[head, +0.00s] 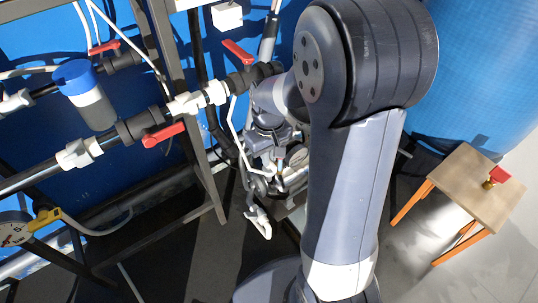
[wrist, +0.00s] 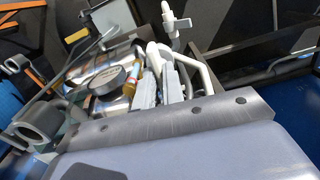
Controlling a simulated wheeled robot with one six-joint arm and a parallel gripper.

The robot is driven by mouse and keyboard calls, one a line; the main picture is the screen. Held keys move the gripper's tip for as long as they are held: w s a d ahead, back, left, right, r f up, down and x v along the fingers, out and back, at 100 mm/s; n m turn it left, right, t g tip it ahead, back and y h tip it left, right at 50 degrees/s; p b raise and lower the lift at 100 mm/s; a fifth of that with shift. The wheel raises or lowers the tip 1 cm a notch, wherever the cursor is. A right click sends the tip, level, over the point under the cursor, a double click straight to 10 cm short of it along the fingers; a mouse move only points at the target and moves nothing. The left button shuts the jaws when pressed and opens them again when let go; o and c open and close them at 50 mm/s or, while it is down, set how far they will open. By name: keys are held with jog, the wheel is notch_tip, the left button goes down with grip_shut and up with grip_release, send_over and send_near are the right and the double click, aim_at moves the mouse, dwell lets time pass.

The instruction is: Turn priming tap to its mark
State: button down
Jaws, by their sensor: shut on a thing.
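My gripper (wrist: 163,88) is low in the wrist view, its two grey fingers close together on a pale piece among white pipes. This piece appears to be the handle of the priming tap; the fingers hide most of it, and I cannot make out its mark. In the head view my gripper (head: 281,168) is beside the pump-like metal unit, partly behind my arm. A white pipe fitting (wrist: 177,22) stands beyond the fingertips.
Red-handled valves (head: 164,134) and a blue-capped filter (head: 85,93) sit on the pipework at left. A dark steel frame (head: 203,160) stands close to my gripper. A small wooden table (head: 470,190) with a red-handled brass valve (head: 498,176) is at right. A blue tank (head: 485,70) is behind it.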

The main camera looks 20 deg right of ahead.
jog(key=m+p, duration=0.1)
jog(key=m, duration=0.3)
jog(key=shift+r+p, duration=0.1)
jog(key=shift+p, duration=0.2)
jog(key=m+p, duration=0.1)
jog(key=m, duration=0.3)
jog(key=m+p, duration=0.1)
jog(key=m, duration=0.4)
jog(key=shift+m+p, duration=0.55)
jog(key=shift+m, duration=1.65)
jog(key=c, duration=1.5)
grip_release()
